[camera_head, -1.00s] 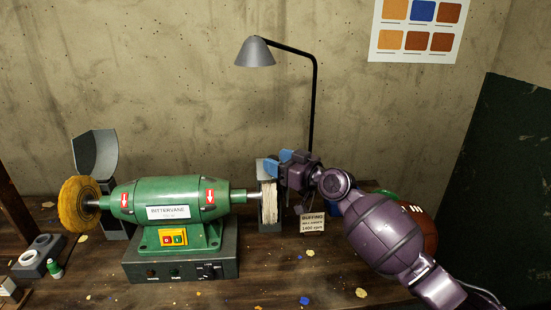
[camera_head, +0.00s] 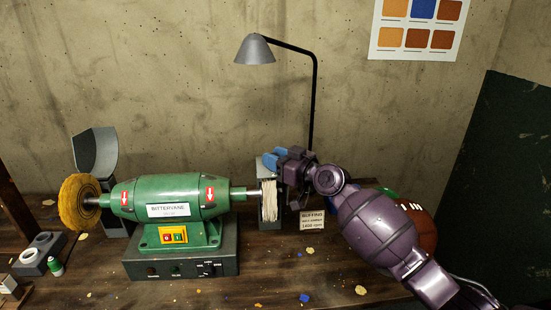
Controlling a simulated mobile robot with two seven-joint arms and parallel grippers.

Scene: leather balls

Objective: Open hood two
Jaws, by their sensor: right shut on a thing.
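The green buffing machine (camera_head: 168,200) stands on the bench with a yellow wheel (camera_head: 79,203) on its left and a white wheel (camera_head: 270,202) on its right. A grey hood (camera_head: 262,172) stands by the white wheel; much of it is hidden behind the wheel and my gripper. My right gripper (camera_head: 270,162), with blue fingertips, is at the top of this right hood and shut on its upper part; the exact contact is hard to see. The left hood (camera_head: 97,155) stands behind the yellow wheel, with its curved shell raised. My left gripper is not in view.
A lamp (camera_head: 255,50) rises behind the right hood. A small sign (camera_head: 312,221) stands right of the white wheel. A brown leather ball (camera_head: 424,236) is partly hidden behind my right arm.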

